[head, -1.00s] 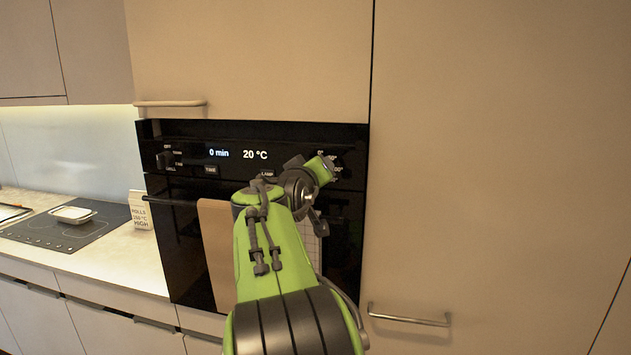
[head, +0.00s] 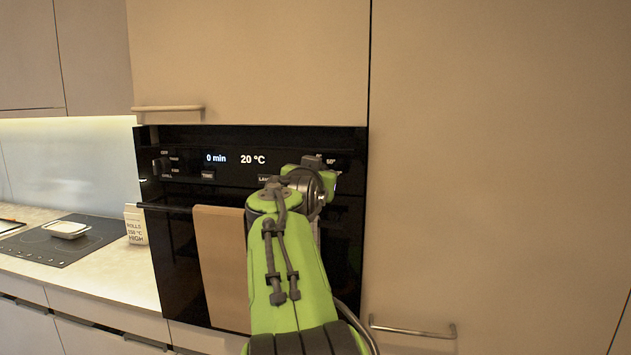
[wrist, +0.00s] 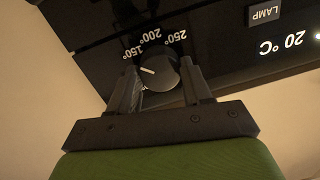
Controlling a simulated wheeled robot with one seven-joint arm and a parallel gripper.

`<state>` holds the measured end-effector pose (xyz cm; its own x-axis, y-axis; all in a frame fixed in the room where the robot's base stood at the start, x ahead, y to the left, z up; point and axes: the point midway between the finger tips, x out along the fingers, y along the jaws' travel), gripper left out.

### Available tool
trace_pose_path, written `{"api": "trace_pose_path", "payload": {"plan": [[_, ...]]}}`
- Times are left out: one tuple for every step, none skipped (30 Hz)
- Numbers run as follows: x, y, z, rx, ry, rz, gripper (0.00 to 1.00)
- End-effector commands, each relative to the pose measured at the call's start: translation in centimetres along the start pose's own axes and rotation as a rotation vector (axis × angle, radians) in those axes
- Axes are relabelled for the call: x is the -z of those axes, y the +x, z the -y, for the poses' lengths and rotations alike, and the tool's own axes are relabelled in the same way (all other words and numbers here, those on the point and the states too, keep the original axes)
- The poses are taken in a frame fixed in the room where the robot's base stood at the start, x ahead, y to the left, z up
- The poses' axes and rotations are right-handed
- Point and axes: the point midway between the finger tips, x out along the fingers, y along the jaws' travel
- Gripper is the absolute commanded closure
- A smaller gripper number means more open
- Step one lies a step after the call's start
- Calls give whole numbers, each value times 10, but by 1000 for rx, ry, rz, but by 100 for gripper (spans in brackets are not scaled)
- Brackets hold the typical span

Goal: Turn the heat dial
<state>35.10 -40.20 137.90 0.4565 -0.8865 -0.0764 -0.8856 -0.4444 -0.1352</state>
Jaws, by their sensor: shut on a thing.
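The heat dial (wrist: 158,72) is a round black knob with a white pointer line on the oven's control panel. In the wrist view its printed marks 150°, 200° and 250° show around it, and the pointer is nearest the 150° side. My gripper (wrist: 160,84) is at the dial, one finger on each side, shut on it. In the head view my green arm and wrist cover the dial. The oven display (head: 233,158) reads 0 min and 20 °C; it also shows upside down in the wrist view (wrist: 280,45).
A LAMP button (wrist: 264,12) sits beside the dial. A brown towel (head: 221,265) hangs on the oven handle (head: 165,207). A card (head: 136,226) reading rolls, 250 °C, high stands on the counter left of the oven. A tall cabinet front (head: 490,170) fills the right.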

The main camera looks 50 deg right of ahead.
Motion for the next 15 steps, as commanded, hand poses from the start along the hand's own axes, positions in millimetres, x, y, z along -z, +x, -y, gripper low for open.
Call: {"api": "trace_pose_path", "payload": {"plan": [[-3, 1, 0, 0, 14, 6, 82], [-3, 1, 0, 1, 22, 5, 82], [-3, 1, 0, 2, 31, 5, 82], [-3, 1, 0, 2, 38, 5, 82], [-3, 1, 0, 2, 44, 4, 82], [-3, 1, 0, 3, 49, 4, 82], [-3, 1, 0, 3, 52, 4, 82], [-3, 1, 0, 4, 55, 4, 82], [-3, 1, 0, 4, 57, 4, 82], [-3, 1, 0, 4, 59, 4, 82], [-3, 1, 0, 4, 60, 4, 82], [-3, 1, 0, 4, 60, 4, 82], [-3, 1, 0, 4, 61, 4, 82], [-3, 1, 0, 4, 61, 4, 82], [-3, 1, 0, 4, 60, 5, 82]]}}
